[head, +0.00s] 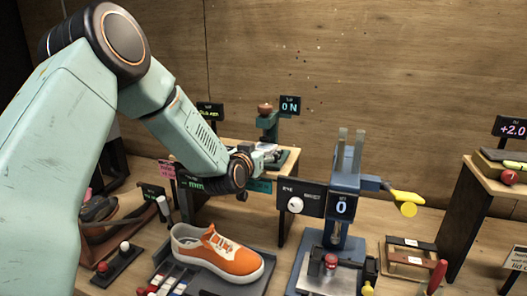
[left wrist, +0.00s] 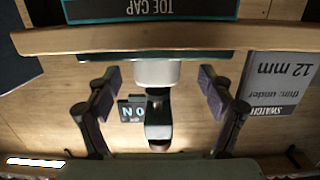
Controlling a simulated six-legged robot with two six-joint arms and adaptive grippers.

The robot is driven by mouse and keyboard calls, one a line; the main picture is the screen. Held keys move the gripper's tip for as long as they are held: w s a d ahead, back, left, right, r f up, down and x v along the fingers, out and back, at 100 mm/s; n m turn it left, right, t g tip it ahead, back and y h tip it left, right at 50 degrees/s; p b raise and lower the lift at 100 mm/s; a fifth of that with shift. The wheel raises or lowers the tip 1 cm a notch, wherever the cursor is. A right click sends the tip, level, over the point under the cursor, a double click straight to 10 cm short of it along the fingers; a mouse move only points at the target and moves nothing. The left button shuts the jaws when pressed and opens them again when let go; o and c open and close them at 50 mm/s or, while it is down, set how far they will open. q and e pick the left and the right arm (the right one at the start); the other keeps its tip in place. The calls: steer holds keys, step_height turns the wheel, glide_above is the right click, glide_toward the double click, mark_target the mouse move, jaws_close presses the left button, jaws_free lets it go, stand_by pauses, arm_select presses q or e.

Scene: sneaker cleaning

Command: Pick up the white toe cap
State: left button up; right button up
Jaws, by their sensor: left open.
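The white toe cap (left wrist: 157,72) shows in the left wrist view as a pale rounded piece near the middle, by the wooden shelf edge. My left gripper (left wrist: 160,80) is open, with one dark-padded finger on each side of the cap and a visible gap on both sides. In the head view my left gripper (head: 264,157) reaches over the small raised wooden shelf (head: 232,146) at the back. There the cap cannot be told apart clearly from the gripper. An upside-down TOE CAP sign (left wrist: 150,8) is at the top of the wrist view. My right gripper is not in view.
Behind the gripper stands a teal device (head: 268,124) with a "0 N" display (head: 289,105). A blue press (head: 347,176) stands close on the right. An orange sneaker (head: 222,258) lies on a grey mat below. A swatch card (left wrist: 275,85) is beside the right finger.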

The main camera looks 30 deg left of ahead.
arm_select(q)
steer(key=shift+w+d+f, duration=0.1)
steer(key=shift+w+d, duration=0.05)
steer(key=shift+w, duration=0.6)
steer(key=shift+s+a, duration=0.2)
steer(key=shift+a, duration=0.05)
steer(key=c, duration=0.4)
steer(key=shift+w+d, duration=0.15)
steer(key=shift+d, duration=0.05)
steer(key=c, duration=0.6)
steer(key=shift+a, duration=0.1)
steer(key=c, duration=0.3)
